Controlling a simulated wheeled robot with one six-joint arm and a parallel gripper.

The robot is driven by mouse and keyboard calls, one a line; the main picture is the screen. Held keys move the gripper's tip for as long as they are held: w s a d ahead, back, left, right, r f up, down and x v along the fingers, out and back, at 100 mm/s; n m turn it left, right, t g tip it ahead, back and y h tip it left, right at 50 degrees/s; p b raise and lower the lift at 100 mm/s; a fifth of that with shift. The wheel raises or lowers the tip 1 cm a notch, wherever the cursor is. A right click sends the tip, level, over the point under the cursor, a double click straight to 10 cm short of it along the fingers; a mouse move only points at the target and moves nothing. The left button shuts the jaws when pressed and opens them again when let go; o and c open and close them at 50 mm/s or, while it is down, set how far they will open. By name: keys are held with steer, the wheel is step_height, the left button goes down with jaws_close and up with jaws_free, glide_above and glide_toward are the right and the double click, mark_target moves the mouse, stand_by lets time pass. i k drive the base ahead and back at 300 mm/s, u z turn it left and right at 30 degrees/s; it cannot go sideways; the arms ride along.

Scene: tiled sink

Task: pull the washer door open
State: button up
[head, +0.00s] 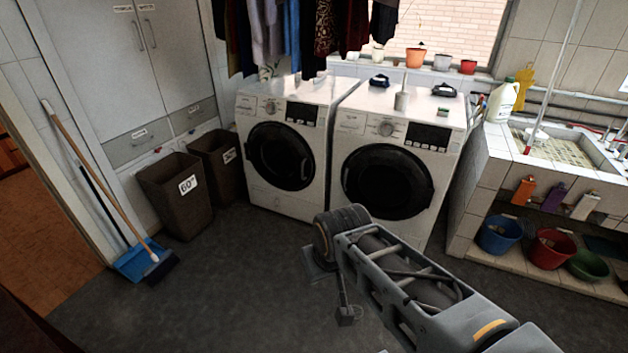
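Two white front-loading machines stand side by side, a left machine (257,192) and a right machine (350,217). Each has a round dark door: the left door (281,156) and the right door (387,181). Both doors look closed. I cannot tell which machine is the washer. My arm reaches in from the lower right. My gripper (333,290) hangs at its end, low in front of the machines, apart from both doors. The arm partly hides it, and its finger opening is unclear. Nothing shows held in it.
Brown bins (178,195) stand left of the machines. A broom (100,185) and blue dustpan (137,260) are by the left wall. A tiled sink (480,190) stands at the right, with tubs (551,249) underneath. The grey floor (235,285) before the machines is clear.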

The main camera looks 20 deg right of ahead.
mark_target(390, 184)
steer(key=u, duration=0.5)
steer(key=i, duration=2.25)
steer(key=z, duration=1.45)
steer(key=i, duration=0.8)
steer(key=z, duration=0.8)
